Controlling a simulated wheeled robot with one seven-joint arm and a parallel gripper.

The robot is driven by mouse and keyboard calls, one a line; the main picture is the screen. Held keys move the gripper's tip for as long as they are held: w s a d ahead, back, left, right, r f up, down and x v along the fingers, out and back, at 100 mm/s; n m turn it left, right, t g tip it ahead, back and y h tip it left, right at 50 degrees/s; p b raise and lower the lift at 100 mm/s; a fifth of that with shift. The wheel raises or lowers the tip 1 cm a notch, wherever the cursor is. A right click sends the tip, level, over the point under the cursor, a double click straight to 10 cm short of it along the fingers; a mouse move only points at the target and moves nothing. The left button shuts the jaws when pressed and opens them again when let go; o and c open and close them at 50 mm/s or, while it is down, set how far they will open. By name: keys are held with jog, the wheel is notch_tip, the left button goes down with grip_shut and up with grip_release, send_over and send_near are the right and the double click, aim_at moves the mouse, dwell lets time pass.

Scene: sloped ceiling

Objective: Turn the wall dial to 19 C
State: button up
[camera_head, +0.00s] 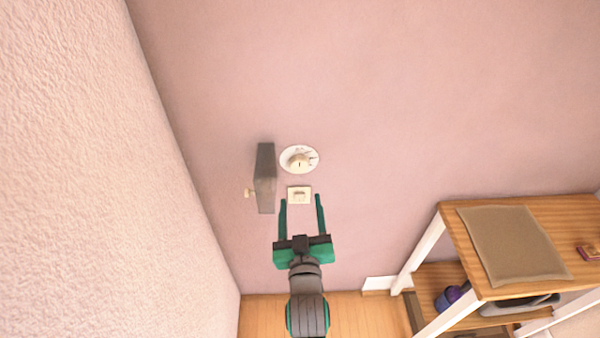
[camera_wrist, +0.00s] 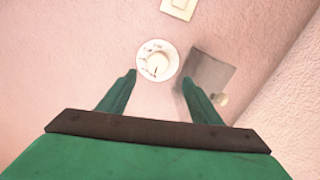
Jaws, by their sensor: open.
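The wall dial (camera_head: 299,159) is a round white disc with a cream knob, on the pink wall. A dark mark shows on the knob. The scale marks around it are too small to read. It also shows in the wrist view (camera_wrist: 157,61), just beyond and between my fingertips. My gripper (camera_head: 302,198) is open and empty, with its green fingers pointing at the wall. In the head view the fingertips appear below the dial. In the wrist view the gripper (camera_wrist: 161,78) does not touch the knob.
A square white switch (camera_head: 299,195) is on the wall below the dial. A grey box (camera_head: 265,178) with a small cream knob sticks out close to the dial's left. A rough wall (camera_head: 80,170) stands further left. A wooden shelf unit (camera_head: 570,215) stands at lower right.

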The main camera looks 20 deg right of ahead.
aim_at(300, 168)
jog(key=x, duration=1.1)
jog(key=shift+w+d+r, duration=0.15)
jog(key=shift+d+r, duration=0.05)
jog(key=shift+r, duration=0.1)
jog(key=c, duration=1.1)
